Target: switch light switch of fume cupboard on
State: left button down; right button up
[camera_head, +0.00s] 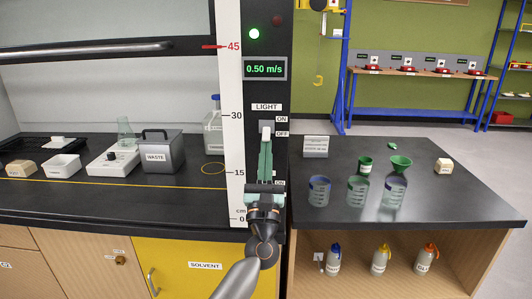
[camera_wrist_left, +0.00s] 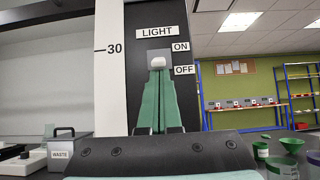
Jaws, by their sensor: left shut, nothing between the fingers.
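The light switch (camera_head: 267,130) of the fume cupboard is on the dark front post, under the LIGHT label, with ON marked above and OFF below at its right. Its white lever tip also shows in the left wrist view (camera_wrist_left: 158,62) on a grey plate, nearer OFF than ON in the head view. My left gripper (camera_head: 266,144) is shut and empty, its green fingers pointing up the post. In the left wrist view the fingertips (camera_wrist_left: 158,74) are right below the white lever. They hide its lower part, and I cannot tell if they touch it. My right gripper is not in view.
A white height scale (camera_head: 233,90) runs beside the switch.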

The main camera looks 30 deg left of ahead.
pick_arm(q)
jog(key=shift+s+r, duration=0.15)
jog(key=shift+s+d+r, duration=0.2)
jog(key=shift+s+r, duration=0.05)
jog(key=shift+r, duration=0.25)
jog(key=shift+s+d+r, duration=0.15)
jog(key=shift+s+r, duration=0.05)
jog(key=shift+r, duration=0.25)
jog(key=shift+d, duration=0.1)
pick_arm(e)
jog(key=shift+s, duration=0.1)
